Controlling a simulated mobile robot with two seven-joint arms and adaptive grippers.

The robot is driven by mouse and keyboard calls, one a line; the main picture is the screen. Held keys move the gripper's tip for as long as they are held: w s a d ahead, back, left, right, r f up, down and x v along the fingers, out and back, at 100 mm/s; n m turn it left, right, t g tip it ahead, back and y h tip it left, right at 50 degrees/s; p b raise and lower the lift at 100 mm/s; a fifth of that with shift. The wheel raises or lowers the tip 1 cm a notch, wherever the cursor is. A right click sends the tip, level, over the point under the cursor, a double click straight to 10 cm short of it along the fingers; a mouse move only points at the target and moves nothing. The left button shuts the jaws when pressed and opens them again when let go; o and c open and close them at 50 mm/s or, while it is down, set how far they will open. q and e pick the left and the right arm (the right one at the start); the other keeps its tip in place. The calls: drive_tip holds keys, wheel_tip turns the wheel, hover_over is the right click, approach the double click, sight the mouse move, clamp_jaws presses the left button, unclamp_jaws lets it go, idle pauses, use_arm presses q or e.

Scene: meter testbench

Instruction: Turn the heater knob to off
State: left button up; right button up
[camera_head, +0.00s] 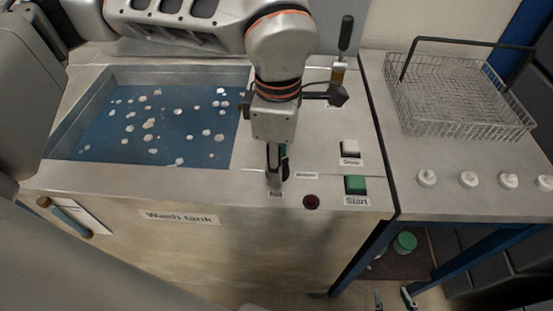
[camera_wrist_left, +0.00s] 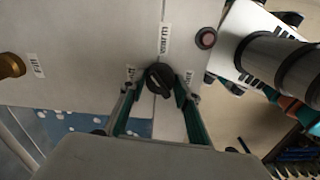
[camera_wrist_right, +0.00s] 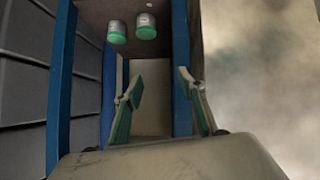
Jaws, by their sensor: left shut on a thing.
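The heater knob (camera_wrist_left: 160,78) is black and sits on the metal panel in the left wrist view, with a "Warm" label above it and small labels either side. My left gripper (camera_wrist_left: 157,92) has its green-padded fingers around the knob, shut on it. In the head view the left gripper (camera_head: 275,180) points down at the panel and mostly hides the knob. The knob's exact pointing is hard to read. My right gripper (camera_head: 393,298) is low at the bottom edge, open and empty; its parted fingers also show in the right wrist view (camera_wrist_right: 165,100).
The wash tank (camera_head: 100,165) holds blue water with pale floating pieces. A red light (camera_head: 311,201), a green Start button (camera_head: 355,185) and a white button (camera_head: 350,148) are right of the left gripper. A wire basket (camera_head: 460,100) stands on the right bench, above green-lidded jars (camera_wrist_right: 117,32).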

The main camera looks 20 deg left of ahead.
use_arm(q)
drive_tip(key=n+p, duration=0.1)
drive_tip(key=n, duration=0.4)
drive_tip(key=shift+n, duration=2.5)
drive_tip(key=o, duration=1.1)
drive_tip(key=shift+o, duration=0.2)
wheel_tip(320, 180, up, 12)
